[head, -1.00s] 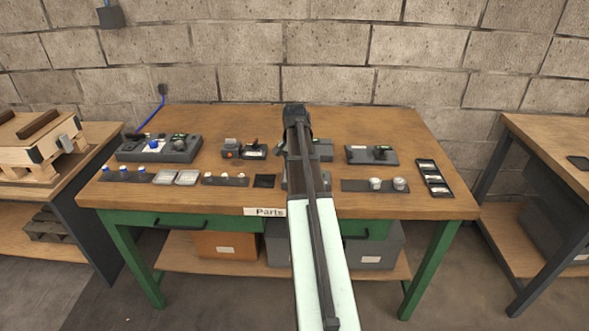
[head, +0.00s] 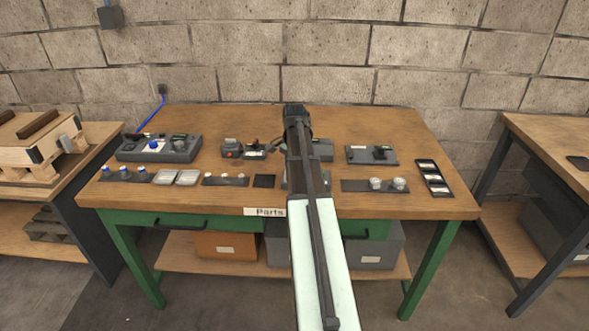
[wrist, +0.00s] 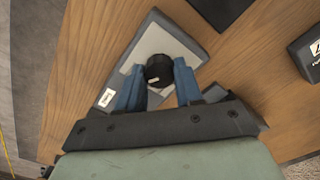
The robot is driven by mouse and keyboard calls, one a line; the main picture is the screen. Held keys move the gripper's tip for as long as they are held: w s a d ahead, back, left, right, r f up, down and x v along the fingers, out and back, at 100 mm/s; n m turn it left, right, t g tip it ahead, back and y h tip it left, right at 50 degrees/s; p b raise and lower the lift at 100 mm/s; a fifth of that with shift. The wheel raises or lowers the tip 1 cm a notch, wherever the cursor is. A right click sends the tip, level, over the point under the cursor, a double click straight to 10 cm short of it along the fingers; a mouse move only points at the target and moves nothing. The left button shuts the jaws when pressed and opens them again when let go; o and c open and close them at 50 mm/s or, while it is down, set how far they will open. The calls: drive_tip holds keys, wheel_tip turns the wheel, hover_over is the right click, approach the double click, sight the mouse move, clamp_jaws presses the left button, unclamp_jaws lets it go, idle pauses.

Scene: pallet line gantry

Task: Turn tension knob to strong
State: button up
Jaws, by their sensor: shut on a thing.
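The knob (wrist: 158,68) is black and round, with a white mark on its near side in the wrist view. It stands on a light plate on a dark grey box (wrist: 175,25), which has a small white label. My gripper (wrist: 159,85) has its two blue fingers on either side of the knob and is shut on it. In the head view my arm hides the knob and most of the box (head: 322,150). I cannot read any scale or setting.
Small parts and trays line the front edge. The back of the bench is clear.

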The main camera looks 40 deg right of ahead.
drive_tip(key=o, duration=1)
drive_tip(key=shift+o, duration=0.2)
drive_tip(key=shift+r, duration=0.1)
wheel_tip(320, 180, up, 14)
idle(0.4)
